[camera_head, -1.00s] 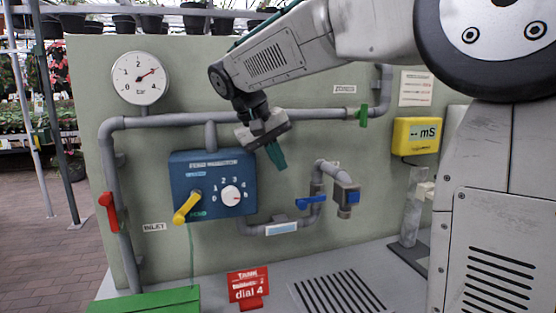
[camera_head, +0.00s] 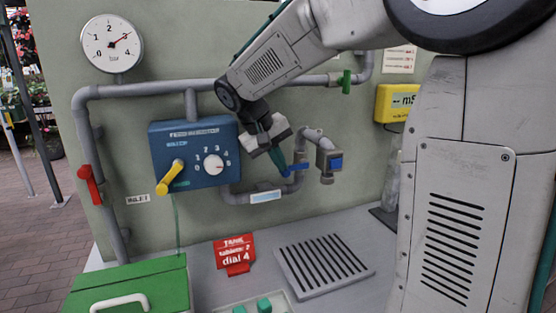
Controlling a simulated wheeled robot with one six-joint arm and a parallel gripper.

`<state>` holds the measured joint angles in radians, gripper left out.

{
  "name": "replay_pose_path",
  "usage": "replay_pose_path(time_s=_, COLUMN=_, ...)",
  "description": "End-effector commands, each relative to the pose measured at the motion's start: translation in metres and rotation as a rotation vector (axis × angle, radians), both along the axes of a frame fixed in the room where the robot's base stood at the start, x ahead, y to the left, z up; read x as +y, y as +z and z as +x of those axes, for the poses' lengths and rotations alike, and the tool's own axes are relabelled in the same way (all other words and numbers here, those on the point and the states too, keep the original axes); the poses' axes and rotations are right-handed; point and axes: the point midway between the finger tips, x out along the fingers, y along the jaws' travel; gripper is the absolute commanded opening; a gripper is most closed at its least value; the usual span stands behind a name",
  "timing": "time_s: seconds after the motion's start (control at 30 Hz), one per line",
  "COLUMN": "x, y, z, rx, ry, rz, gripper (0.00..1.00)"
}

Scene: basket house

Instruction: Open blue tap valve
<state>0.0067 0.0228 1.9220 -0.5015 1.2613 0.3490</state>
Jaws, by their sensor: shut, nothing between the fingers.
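A blue box (camera_head: 225,140) with a yellow lever (camera_head: 170,178) and white dial (camera_head: 213,164) is left of my gripper. A red lever (camera_head: 89,185) and green valve (camera_head: 346,82) are on the pipes. A red sign (camera_head: 234,254) and drain grate (camera_head: 323,264) lie below.

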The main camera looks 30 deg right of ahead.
Motion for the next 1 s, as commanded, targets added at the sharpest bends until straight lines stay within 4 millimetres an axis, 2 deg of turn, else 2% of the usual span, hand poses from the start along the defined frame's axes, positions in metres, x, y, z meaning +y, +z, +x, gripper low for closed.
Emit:
replay_pose_path(time_s=0.17, x=0.005, y=-0.013, z=0.001, rx=0.003, ry=0.002, rz=0.0, gripper=0.0)
replay_pose_path(time_s=0.43, x=0.005, y=-0.012, z=0.001, rx=0.0, ry=0.001, rz=0.0, gripper=0.0)
replay_pose_path(time_s=1.0, x=0.005, y=0.005, z=0.001, rx=-0.001, ry=0.0, rz=0.0, gripper=0.0)
